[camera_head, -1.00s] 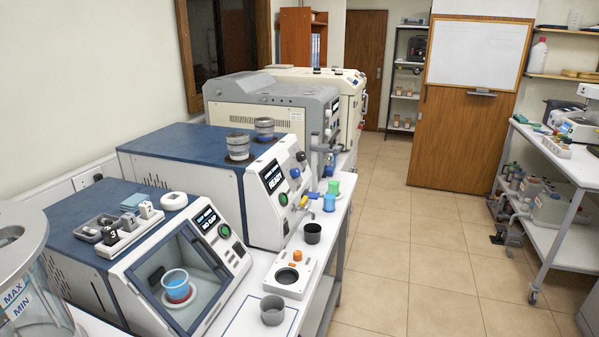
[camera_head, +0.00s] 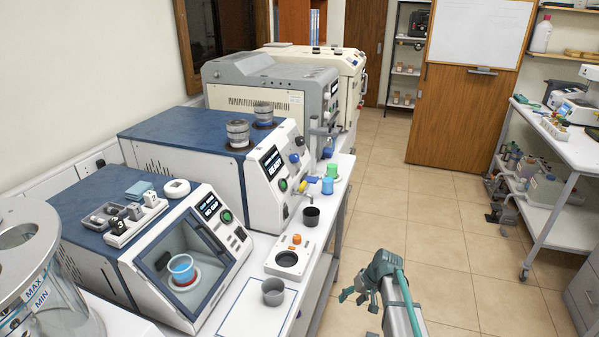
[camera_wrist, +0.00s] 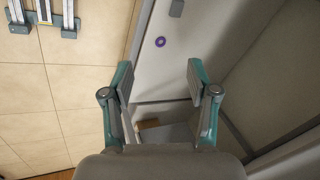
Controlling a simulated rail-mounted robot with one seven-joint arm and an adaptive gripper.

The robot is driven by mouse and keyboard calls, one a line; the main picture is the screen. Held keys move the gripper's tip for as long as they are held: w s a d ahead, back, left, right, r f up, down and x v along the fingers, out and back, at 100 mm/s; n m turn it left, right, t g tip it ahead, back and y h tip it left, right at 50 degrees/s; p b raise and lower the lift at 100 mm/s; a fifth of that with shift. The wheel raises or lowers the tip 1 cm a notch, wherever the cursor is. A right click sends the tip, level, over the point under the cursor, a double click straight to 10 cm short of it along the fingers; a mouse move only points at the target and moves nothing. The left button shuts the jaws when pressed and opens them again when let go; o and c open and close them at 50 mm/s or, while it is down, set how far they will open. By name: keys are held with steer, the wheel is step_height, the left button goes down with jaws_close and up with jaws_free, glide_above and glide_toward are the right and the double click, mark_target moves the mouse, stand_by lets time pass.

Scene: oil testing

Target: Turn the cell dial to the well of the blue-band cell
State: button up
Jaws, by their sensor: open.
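My gripper (camera_head: 357,297) is at the lower right of the head view, over the floor and right of the bench. It is open and empty; its two fingers are spread apart in the wrist view (camera_wrist: 160,82). A blue cup (camera_head: 181,268) stands on a red ring inside the windowed chamber of the front machine. Another blue cup (camera_head: 327,186) stands on the bench beside the second machine. I cannot tell which of these, if any, is the blue-band cell. An orange knob (camera_head: 296,239) sits on a small white unit (camera_head: 282,270); I cannot tell whether it is the cell dial.
A grey cup (camera_head: 273,291) and a dark cup (camera_head: 311,216) stand on the bench. Two grey metal cups (camera_head: 238,133) sit on the second machine (camera_head: 185,140). A side table (camera_head: 570,150) is at the right. The tiled floor (camera_head: 450,240) between is clear.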

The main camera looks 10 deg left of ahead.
steer(key=w+a+r+n+t+y, duration=0.1)
steer(key=w+a+r+n, duration=0.15)
steer(key=w+r, duration=0.65)
steer(key=n+t+y+p, duration=0.1)
steer(key=n+y+p, duration=0.1)
steer(key=n+y, duration=0.8)
glide_toward(297, 157)
steer(key=a+p, duration=0.1)
steer(key=a, duration=0.1)
steer(key=w+a+n+h+p, duration=0.1)
steer(key=a, duration=0.2)
steer(key=a+n+h+p, duration=0.1)
steer(key=a, duration=0.1)
steer(key=shift+w+a+f, duration=0.15)
steer(key=shift+a+f, duration=0.05)
steer(key=shift+f, duration=0.2)
steer(key=shift+p+x, duration=0.35)
steer(key=shift+x, duration=0.45)
steer(key=shift+f, duration=0.15)
jaws_close()
